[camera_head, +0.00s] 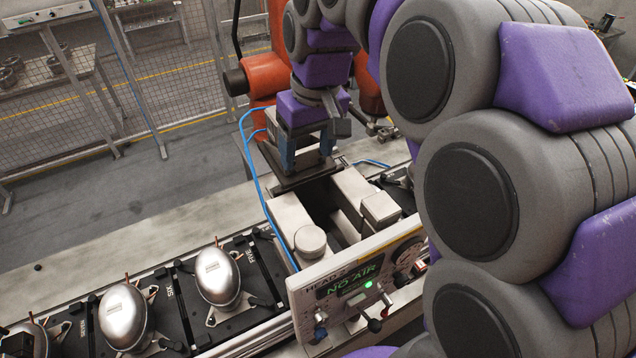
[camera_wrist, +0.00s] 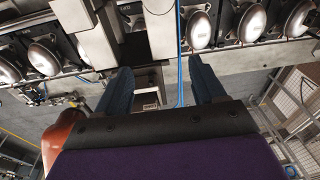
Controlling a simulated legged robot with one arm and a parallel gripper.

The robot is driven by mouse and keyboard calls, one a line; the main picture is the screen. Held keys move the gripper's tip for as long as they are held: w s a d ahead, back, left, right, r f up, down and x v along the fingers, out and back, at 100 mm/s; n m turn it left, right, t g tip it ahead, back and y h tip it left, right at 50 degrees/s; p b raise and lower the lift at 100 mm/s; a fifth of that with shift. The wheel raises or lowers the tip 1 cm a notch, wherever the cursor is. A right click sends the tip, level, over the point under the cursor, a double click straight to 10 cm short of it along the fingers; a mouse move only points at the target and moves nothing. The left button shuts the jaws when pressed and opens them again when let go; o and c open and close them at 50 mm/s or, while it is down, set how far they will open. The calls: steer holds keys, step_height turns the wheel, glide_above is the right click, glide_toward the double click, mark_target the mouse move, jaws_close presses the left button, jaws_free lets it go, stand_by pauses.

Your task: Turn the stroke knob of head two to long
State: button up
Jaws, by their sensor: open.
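The head two panel (camera_head: 343,312) is a pale control plate at the lower middle of the head view. Its green display (camera_head: 353,277) reads "NO AIR", and a green light glows below it. Several small knobs and a round dial (camera_head: 408,252) sit on its face; their labels are too small to read, so I cannot tell which is the stroke knob or its setting. My gripper (camera_head: 306,150) is above and behind the panel, apart from it. In the wrist view its two dark blue fingers (camera_wrist: 160,76) are spread, with nothing between them.
Silver compressors (camera_head: 218,276) stand on black pallets along the conveyor, left of the panel. A blue hose (camera_head: 255,178) runs down to the station; it also crosses the wrist view (camera_wrist: 179,45). An orange machine arm (camera_head: 262,75) stands behind my gripper. Mesh fencing is at the back left.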

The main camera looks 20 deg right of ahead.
steer(key=s+f, duration=0.3)
steer(key=s, duration=0.2)
steer(key=shift+s+f+m+g, duration=0.3)
steer(key=shift+g, duration=0.1)
steer(key=w+d+r+n+t, duration=0.1)
steer(key=w+r, duration=0.3)
steer(key=w, duration=0.4)
steer(key=w+d+r+t, duration=0.2)
steer(key=w+r, duration=0.3)
steer(key=w, duration=0.4)
steer(key=w+d+r+n+t, duration=0.1)
steer(key=w+r, duration=0.3)
steer(key=w, duration=0.4)
steer(key=shift+y, duration=0.3)
steer(key=b+x, duration=0.3)
steer(key=x, duration=1.3)
steer(key=shift+d, duration=0.15)
steer(key=shift+w+f, duration=0.35)
steer(key=shift+f, duration=0.15)
steer(key=shift+s, duration=0.1)
steer(key=shift+c, duration=0.3)
